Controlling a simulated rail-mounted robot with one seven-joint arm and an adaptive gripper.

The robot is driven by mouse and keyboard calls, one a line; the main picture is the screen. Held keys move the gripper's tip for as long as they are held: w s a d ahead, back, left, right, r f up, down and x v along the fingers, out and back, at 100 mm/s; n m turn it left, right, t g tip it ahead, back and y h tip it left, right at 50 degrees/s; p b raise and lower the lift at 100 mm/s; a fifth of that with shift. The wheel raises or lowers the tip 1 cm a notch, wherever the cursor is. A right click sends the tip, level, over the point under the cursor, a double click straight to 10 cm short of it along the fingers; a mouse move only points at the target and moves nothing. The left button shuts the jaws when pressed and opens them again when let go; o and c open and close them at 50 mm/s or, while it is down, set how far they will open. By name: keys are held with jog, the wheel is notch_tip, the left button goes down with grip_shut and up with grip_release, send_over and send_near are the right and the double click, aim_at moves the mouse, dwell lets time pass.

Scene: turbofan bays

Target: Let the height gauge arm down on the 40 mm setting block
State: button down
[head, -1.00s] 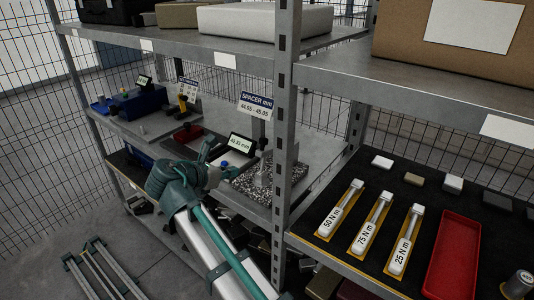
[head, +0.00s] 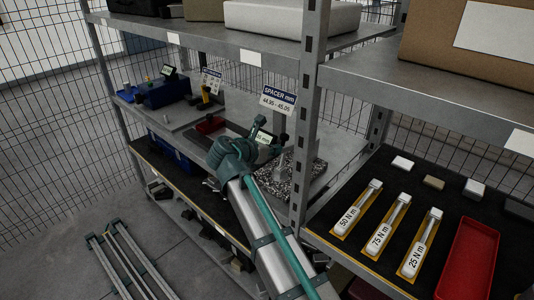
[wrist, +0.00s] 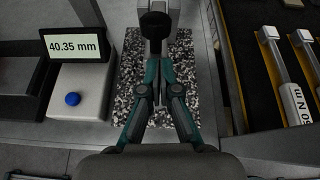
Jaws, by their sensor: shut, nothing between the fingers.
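The height gauge shows in the wrist view as a grey post with a black knob (wrist: 155,25) at the top centre. It stands over a speckled granite plate (wrist: 185,75), which also shows in the head view (head: 300,177). Its display (wrist: 76,46) reads 40.35 mm. The display stands on a light grey box with a blue button (wrist: 72,98). My gripper (wrist: 159,66) is shut and empty, fingertips together, just in front of the post below the knob. I cannot tell whether they touch it. I cannot make out the 40 mm setting block; my fingers and the knob cover that area.
The rack upright (head: 310,110) stands close to the right of the plate. Beyond it, white torque wrenches (head: 380,227) and a red tray (head: 468,255) lie on a dark mat. A SPACER label (head: 278,100) hangs above. A dark tray (wrist: 18,85) is left of the display.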

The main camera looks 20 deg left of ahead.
aim_at(283, 138)
jog(key=shift+w+r, duration=0.5)
jog(key=shift+r, duration=0.1)
jog(key=shift+d, duration=0.1)
jog(key=shift+w+r+p, duration=0.15)
jog(key=shift+r+p, duration=0.3)
jog(key=shift+p, duration=0.2)
jog(key=r+p, duration=0.1)
jog(key=w+r+p, duration=0.1)
jog(key=r+p, duration=0.1)
jog(key=w+d+r+p, duration=0.1)
jog(key=p, duration=0.1)
jog(key=shift+w+r, duration=0.25)
jog(key=shift+r, duration=0.05)
jog(key=shift+w+r, duration=0.1)
jog(key=shift+w, duration=0.05)
